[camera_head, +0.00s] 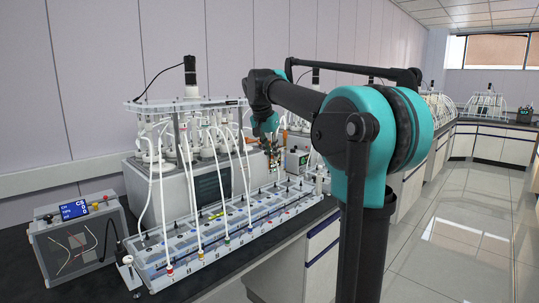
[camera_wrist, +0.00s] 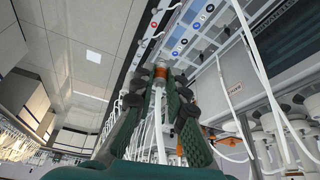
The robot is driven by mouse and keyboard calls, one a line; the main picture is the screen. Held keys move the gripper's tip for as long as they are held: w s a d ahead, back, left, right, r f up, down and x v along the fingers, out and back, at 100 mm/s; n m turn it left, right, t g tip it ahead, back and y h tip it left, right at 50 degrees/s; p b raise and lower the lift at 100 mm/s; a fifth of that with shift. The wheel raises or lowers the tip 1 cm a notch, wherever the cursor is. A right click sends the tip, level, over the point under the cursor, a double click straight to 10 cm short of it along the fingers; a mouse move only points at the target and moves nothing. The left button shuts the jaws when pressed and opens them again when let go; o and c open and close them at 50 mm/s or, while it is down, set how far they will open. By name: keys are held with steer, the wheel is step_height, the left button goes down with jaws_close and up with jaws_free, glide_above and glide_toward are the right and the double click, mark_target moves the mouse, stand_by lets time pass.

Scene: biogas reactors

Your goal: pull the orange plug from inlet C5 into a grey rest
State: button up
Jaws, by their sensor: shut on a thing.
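My gripper (camera_wrist: 161,76) is shut on the orange plug (camera_wrist: 161,71) in the wrist view. An orange band shows between the dark green fingertips, and a white tube runs from it back between the fingers. The plug's far end is close to the pale inlet strip; I cannot tell whether it is seated in an inlet or clear of it. Inlet C5 and the grey rest cannot be made out for certain.
A control box (camera_head: 78,240) with a blue display stands at the left of the black bench. Reactor bottles (camera_head: 150,155) with white tubes stand behind the block. Several tubes arch down to coloured plugs on its front. Floor (camera_head: 470,240) on the right is clear.

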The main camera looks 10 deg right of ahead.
steer(key=w+d, duration=1)
steer(key=d, duration=0.3)
steer(key=shift+d, duration=0.4)
stand_by(0.4)
steer(key=shift+f, duration=0.1)
steer(key=shift+f, duration=11.05)
steer(key=shift+f, duration=0.2)
